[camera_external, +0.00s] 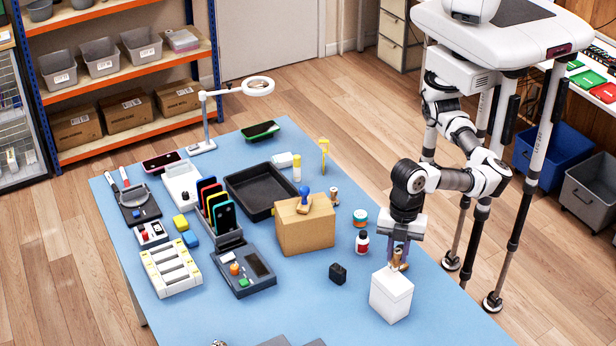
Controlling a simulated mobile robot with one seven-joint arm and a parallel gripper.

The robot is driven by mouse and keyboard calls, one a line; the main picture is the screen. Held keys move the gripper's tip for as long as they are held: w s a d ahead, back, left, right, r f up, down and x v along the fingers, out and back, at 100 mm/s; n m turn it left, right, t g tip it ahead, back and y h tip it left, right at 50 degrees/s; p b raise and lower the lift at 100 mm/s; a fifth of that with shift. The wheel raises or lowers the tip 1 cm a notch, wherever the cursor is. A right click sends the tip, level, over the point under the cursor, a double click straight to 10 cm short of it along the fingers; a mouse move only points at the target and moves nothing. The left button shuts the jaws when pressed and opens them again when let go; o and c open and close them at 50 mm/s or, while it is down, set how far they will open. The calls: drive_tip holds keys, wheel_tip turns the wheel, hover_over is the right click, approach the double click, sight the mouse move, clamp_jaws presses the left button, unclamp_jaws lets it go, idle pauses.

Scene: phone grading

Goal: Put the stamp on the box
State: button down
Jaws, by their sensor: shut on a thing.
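My gripper (399,252) points down over a small white box (390,299) at the front right of the blue table. It is shut on a small wooden-handled stamp (398,262), partly hidden by the fingers. The stamp's lower end is at the white box's top; I cannot tell whether it touches. A larger brown box (305,236) stands left of them, with a blue-knobbed stamp (304,198) on top. Another wooden-handled stamp (334,197) stands behind the brown box's right end.
A black tray (247,199), a phone rack (221,229) and a lamp (205,120) are farther left. The table's right edge is close to the white box.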

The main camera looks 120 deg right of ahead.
sight(396, 263)
drive_tip(key=shift+f+p, duration=0.35)
drive_tip(key=shift+f, duration=1.9)
drive_tip(key=c, duration=1.3)
unclamp_jaws()
drive_tip(key=shift+f, duration=0.15)
drive_tip(key=shift+o, duration=0.2)
wheel_tip(396, 263, up, 12)
drive_tip(key=s+d+b, duration=0.1)
drive_tip(key=shift+s+d, duration=0.15)
